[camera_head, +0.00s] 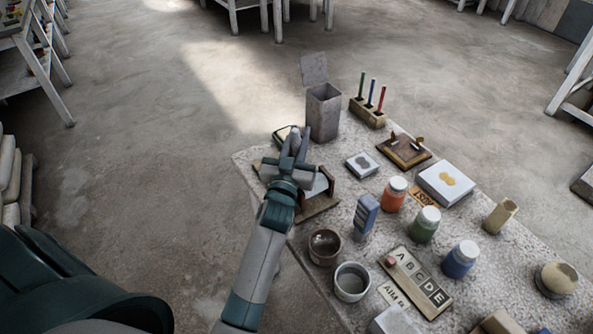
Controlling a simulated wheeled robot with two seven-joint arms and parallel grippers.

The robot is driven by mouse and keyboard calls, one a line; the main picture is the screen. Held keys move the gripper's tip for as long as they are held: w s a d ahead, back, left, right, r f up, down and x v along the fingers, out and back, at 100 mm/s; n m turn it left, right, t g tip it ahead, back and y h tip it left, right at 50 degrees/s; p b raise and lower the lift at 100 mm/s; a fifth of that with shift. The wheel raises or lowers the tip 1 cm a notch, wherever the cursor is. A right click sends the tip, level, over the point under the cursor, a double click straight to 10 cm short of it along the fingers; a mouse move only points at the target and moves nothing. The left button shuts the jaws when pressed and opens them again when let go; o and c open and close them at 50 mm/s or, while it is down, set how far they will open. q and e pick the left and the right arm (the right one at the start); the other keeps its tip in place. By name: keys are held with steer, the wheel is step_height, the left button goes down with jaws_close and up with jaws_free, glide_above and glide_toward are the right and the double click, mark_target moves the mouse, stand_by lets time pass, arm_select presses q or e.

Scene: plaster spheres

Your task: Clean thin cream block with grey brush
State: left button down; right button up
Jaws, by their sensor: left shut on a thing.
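My left gripper (294,142) is over the far left part of the table, pointing away from me. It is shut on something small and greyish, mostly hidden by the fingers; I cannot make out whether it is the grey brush. A thin, upright cream-tan block (500,216) stands at the right side of the table, well apart from the gripper; I cannot tell for sure that it is the task's block. No brush shows clearly elsewhere. My right gripper is not in view.
Paint jars (394,195), bowls (325,247), a letter board (432,296) and a pen holder (367,113) crowd the stone-topped table (248,160).

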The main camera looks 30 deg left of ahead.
arm_select(q)
steer(key=shift+f+b, duration=0.35)
steer(key=shift+f, duration=0.2)
steer(key=shift+s+f, duration=0.1)
steer(key=shift+f, duration=0.3)
stand_by(1.1)
steer(key=shift+s+p, duration=0.1)
steer(key=shift+p, duration=0.2)
steer(key=shift+s+a, duration=0.15)
steer(key=shift+s, duration=0.15)
steer(key=shift+s+a, duration=0.15)
steer(key=shift+s+a+r+p, duration=0.1)
steer(key=shift+s+r+p, duration=0.05)
steer(key=shift+p, duration=0.25)
steer(key=shift+s+a, duration=0.3)
steer(key=shift+s, duration=0.05)
steer(key=shift+r, duration=0.15)
